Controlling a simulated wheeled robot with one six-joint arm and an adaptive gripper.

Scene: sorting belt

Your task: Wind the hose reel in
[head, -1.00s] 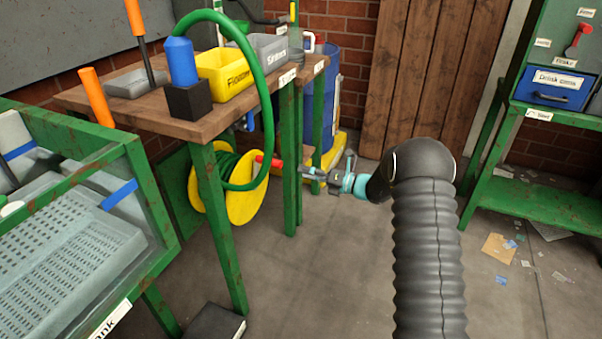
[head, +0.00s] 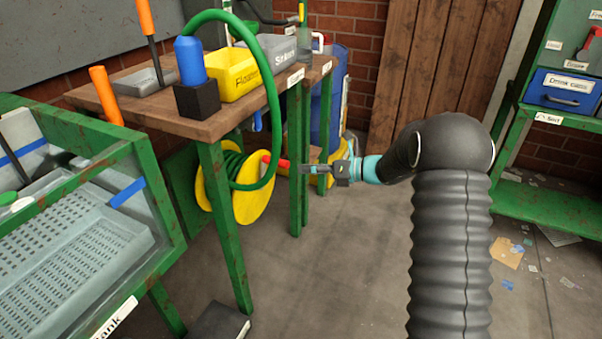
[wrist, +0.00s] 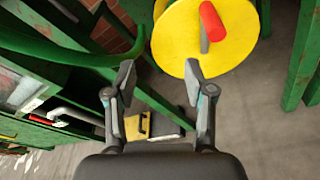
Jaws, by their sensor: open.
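The hose reel (head: 251,203) has yellow flanges and a green hose (head: 272,98) that loops up over the bench. It sits low under the wooden bench. Its red crank handle (head: 275,161) sticks out from the front flange toward my gripper (head: 318,169). In the wrist view the yellow flange (wrist: 185,45) and the red handle (wrist: 211,20) are at the top, beyond my fingertips. My gripper (wrist: 160,82) is open and nothing is between its fingers. In the head view the fingers are close to the handle's end; I cannot tell whether they touch.
The bench's green legs (head: 222,225) stand close around the reel. A green-framed sorting belt (head: 175,190) is at the left. A blue drum (head: 330,100) stands behind the bench. The floor (head: 370,255) in the middle is mostly clear; a green shelf (head: 540,200) is at right.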

